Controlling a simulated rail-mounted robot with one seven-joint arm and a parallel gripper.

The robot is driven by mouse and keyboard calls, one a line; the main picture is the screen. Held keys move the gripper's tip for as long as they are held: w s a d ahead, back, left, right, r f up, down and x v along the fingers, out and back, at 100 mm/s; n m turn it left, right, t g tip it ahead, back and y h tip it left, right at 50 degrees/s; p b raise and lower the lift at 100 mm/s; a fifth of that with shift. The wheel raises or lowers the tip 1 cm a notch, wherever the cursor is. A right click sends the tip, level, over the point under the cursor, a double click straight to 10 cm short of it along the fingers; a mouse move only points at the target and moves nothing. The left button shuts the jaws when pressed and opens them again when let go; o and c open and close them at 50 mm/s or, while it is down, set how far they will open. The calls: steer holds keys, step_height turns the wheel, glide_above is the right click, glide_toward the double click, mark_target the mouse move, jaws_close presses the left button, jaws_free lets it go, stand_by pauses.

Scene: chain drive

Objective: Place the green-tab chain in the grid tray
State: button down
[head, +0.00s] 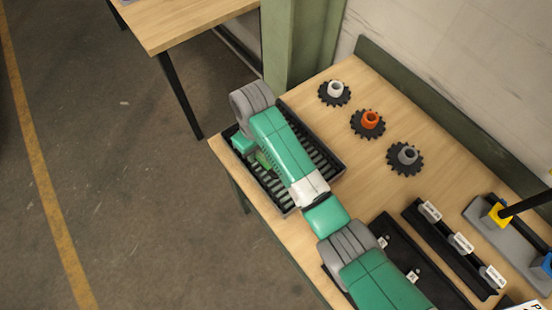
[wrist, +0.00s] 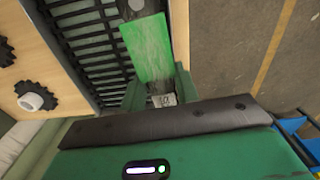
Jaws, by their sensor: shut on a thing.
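The green-tab chain shows in the wrist view as a flat bright green tab (wrist: 147,48) with dark chain parts at its ends. My gripper (wrist: 160,92) is shut on it near one end, beside a small pale tag. In the head view a bit of the green tab (head: 263,160) shows beside my arm, over the grid tray. The black grid tray (head: 338,168) has slatted bars and sits at the table's left end; its bars also show in the wrist view (wrist: 88,42). My arm hides much of the tray. I cannot tell whether the chain touches the bars.
Three dark sprockets with white (head: 335,89), orange (head: 370,121) and grey (head: 407,155) hubs lie right of the tray. A black labelled rack (head: 450,250) and a grey fixture with a yellow block (head: 497,215) stand farther right. The tray is close to the table's front edge.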

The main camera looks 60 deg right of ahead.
steer(key=s+d+f+b, duration=0.1)
steer(key=s+d+f, duration=0.1)
steer(key=s+d, duration=0.3)
steer(key=shift+m, duration=0.4)
steer(key=f, duration=0.3)
steer(key=f+b, duration=0.1)
steer(key=f, duration=0.2)
steer(key=d+f+b, duration=0.1)
steer(key=f, duration=0.3)
steer(key=shift+w+f, duration=0.1)
steer(key=shift+w, duration=0.25)
steer(key=shift+f, duration=0.1)
steer(key=c, duration=1)
jaws_free()
steer(key=shift+a, duration=0.1)
steer(key=shift+c, duration=0.2)
step_height(320, 180, up, 12)
steer(key=p, duration=0.2)
